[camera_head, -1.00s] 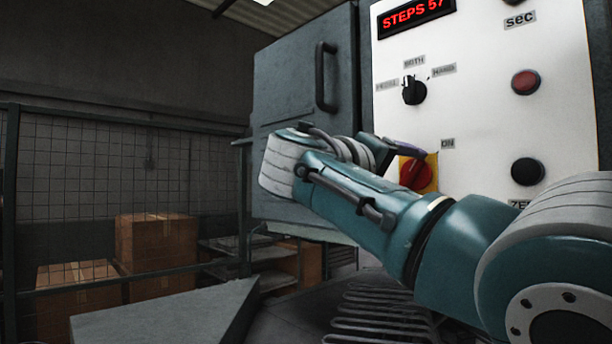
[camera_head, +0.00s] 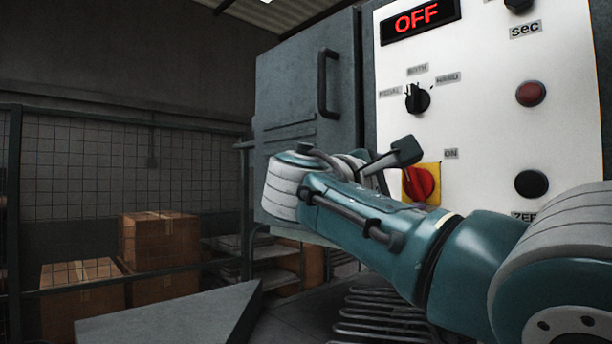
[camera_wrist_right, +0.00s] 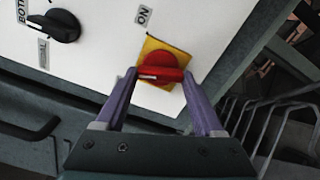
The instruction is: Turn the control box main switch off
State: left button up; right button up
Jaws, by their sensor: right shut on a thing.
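The main switch is a red rotary knob (camera_head: 420,183) on a yellow plate (camera_head: 434,170), low on the white control box panel (camera_head: 480,110). An ON label (camera_head: 451,154) sits above its right side. The display (camera_head: 419,20) reads OFF in red. In the right wrist view the knob (camera_wrist_right: 158,66) lies between the two purple fingertips of my right gripper (camera_wrist_right: 160,75), which is shut on its handle. The white mark on the handle points toward the left finger. In the head view the arm and gripper cover the area left of the knob. My left gripper is not in view.
A black selector (camera_head: 417,98), a red button (camera_head: 531,94) and a black button (camera_head: 531,184) are on the same panel. A grey cabinet door with a handle (camera_head: 328,84) stands left. A mesh fence (camera_head: 80,185) and cardboard boxes (camera_head: 160,240) are farther left.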

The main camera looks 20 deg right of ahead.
jog(key=n+p, duration=0.2)
jog(key=n, duration=0.1)
jog(key=shift+n, duration=0.4)
jog(key=shift+n+p, duration=0.45)
jog(key=shift+n, duration=0.15)
jog(key=shift+f, duration=0.1)
jog(key=o, duration=1.4)
